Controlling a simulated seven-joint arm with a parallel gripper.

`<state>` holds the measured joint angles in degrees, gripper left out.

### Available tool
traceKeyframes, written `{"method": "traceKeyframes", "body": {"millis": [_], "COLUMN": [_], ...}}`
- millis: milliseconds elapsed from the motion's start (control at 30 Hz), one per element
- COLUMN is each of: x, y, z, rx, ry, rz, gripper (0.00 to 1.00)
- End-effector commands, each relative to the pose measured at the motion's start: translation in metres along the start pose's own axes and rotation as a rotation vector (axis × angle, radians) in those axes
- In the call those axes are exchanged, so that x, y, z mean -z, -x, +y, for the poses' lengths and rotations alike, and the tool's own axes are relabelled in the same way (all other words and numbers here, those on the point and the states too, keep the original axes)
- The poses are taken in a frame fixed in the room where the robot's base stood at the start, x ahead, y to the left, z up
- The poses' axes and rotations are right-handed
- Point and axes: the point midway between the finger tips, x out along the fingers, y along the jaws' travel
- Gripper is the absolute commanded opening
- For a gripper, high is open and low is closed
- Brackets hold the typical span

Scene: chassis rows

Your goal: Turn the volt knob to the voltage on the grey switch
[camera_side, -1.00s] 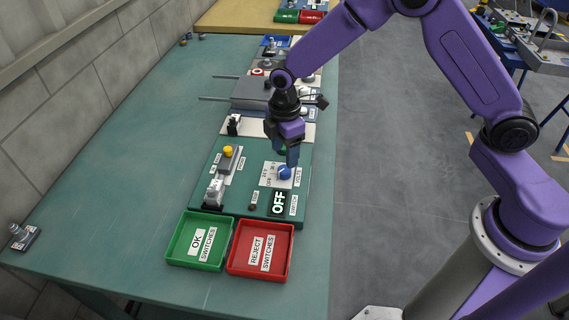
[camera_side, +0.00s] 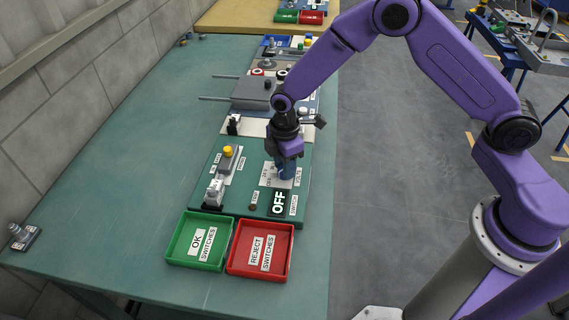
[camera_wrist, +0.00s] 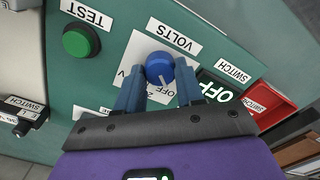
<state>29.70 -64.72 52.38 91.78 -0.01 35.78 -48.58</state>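The blue volt knob (camera_wrist: 160,68) sits on a white dial plate (camera_wrist: 136,46) marked VOLTS. Its white line points toward the printed OFF. My gripper (camera_wrist: 159,72) is open, with one blue finger on each side of the knob; some gap seems to show. In the side view my gripper (camera_side: 285,174) is down at the knob and mostly hides it. The display (camera_side: 278,203) reads OFF. A grey switch-like part (camera_side: 214,191) stands at the left of the green panel; no voltage on it is readable.
A green OK tray (camera_side: 184,262) and a red REJECT tray (camera_side: 246,272) stand in front of the panel. A green TEST button (camera_wrist: 80,41) is near the knob. A yellow-topped part (camera_side: 228,152) stands on the panel. The table's left side is mostly clear.

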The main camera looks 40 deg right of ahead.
Motion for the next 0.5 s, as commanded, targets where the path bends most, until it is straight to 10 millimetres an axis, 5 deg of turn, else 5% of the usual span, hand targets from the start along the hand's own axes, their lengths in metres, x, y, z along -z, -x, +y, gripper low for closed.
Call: {"method": "traceKeyframes", "body": {"millis": [500], "x": [0.0001], "y": [0.0004], "z": [-0.0007], "rx": [0.002], "ry": [-0.16], "rz": [-0.002], "gripper": [0.07]}}
